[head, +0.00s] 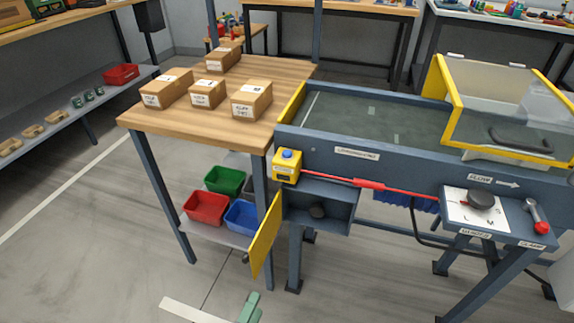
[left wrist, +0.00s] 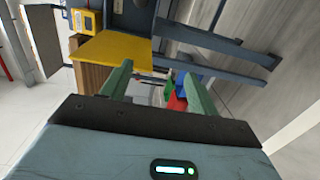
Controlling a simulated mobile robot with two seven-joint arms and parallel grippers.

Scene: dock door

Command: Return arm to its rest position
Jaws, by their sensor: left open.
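My left gripper (head: 250,308) shows only as a green fingertip at the bottom edge of the head view. In the left wrist view its two green fingers (left wrist: 158,85) stand apart with nothing between them. A yellow door panel (head: 265,236) stands swung open at the left side of a blue-grey compartment (head: 336,220) under the conveyor. A dark round object (head: 318,210) is inside the compartment. The yellow panel also shows beyond the fingers in the left wrist view (left wrist: 112,48); the gripper appears apart from it. My right gripper is out of view.
A wooden table (head: 140,118) with several cardboard boxes stands left of the conveyor (head: 400,118). Red (head: 206,207), green (head: 224,180) and blue bins (head: 242,215) sit on its lower shelf. A red bar (head: 370,184) crosses the conveyor front. The floor at the lower left is clear.

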